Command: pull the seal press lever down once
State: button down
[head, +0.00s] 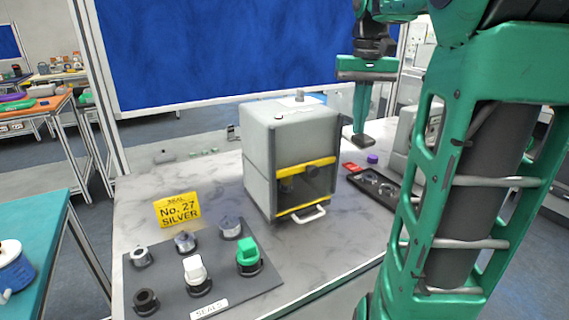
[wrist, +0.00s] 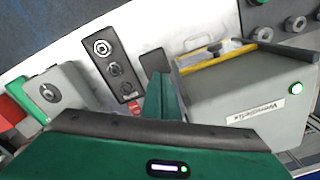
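The seal press (head: 262,160) is a grey box with a yellow-edged front opening, standing on the marbled table. A pale loop handle (head: 308,215) sticks out low at its front; I cannot tell whether this is the lever. The press (wrist: 250,95) and its pale handle (wrist: 200,45) also show at the right of the wrist view. My gripper (head: 363,138) points down, right of and apart from the press. Its green fingers (wrist: 166,95) appear together at the middle, with nothing seen between them.
A dark tray with round parts (head: 375,183) lies right of the press; it also shows in the wrist view (wrist: 115,65). A grey seals board (head: 222,270) with several stamps and a yellow "No. 27 SILVER" card (head: 177,210) are at the left. Another grey machine (head: 402,145) stands at the right.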

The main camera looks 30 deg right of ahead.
notch_tip(320, 180, up, 8)
dwell(1.0)
dwell(0.4)
notch_tip(320, 180, up, 4)
jog(key=shift+f, duration=0.1)
dwell(0.5)
dwell(0.4)
